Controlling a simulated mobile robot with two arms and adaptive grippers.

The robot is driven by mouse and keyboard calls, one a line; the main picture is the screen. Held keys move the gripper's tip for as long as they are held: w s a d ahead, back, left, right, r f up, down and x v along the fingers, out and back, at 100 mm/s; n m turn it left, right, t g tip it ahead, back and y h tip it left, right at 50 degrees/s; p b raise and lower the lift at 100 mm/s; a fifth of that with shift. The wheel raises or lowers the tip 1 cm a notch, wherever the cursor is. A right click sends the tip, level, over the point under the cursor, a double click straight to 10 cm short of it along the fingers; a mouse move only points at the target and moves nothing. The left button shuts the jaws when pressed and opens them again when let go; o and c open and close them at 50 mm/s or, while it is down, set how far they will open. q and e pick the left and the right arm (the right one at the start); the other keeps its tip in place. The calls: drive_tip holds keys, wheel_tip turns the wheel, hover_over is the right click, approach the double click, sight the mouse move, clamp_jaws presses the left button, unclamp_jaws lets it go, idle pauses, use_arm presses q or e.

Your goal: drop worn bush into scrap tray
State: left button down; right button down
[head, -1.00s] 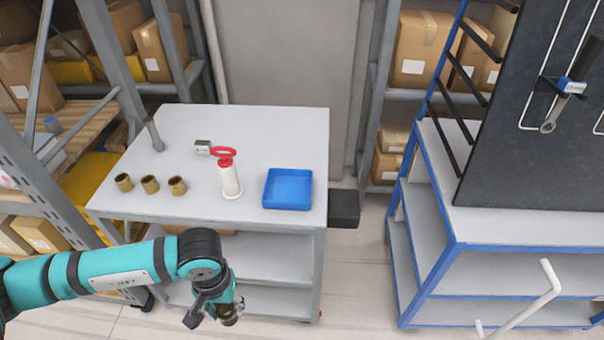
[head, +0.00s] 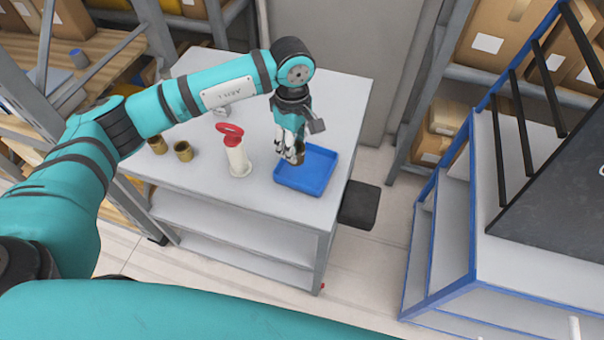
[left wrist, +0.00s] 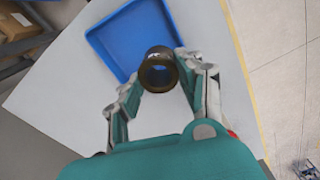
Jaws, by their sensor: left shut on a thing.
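The worn bush, a dark brown ring with a hole through it, shows in the left wrist view (left wrist: 159,72) between the fingertips of my left gripper (left wrist: 158,82). In the head view my left gripper (head: 291,152) is over the left part of the blue scrap tray (head: 318,180), with the bush (head: 299,154) at its tips. The gripper is shut on the bush. The tray looks empty and stands on the grey table; how high the bush is above it I cannot tell. My right gripper is not in view.
A white cylinder with a red ring handle (head: 238,158) stands left of the tray. A blue-framed bench (head: 452,220) stands at the right. The grey table's front (head: 270,215) is clear.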

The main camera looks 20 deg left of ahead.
sight(295, 175)
use_arm(q)
wheel_tip(295, 175, down, 5)
drive_tip(key=shift+s+r+b, duration=0.1)
drive_tip(key=shift+b, duration=0.75)
drive_tip(key=shift+f, duration=0.3)
drive_tip(key=c, duration=0.7)
unclamp_jaws()
drive_tip(key=shift+c, duration=0.2)
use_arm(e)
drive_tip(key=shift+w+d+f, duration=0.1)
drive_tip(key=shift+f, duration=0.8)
use_arm(q)
drive_tip(key=shift+a+r, duration=0.1)
drive_tip(key=shift+r, duration=0.2)
wheel_tip(295, 175, up, 12)
drive_tip(key=shift+f, duration=0.25)
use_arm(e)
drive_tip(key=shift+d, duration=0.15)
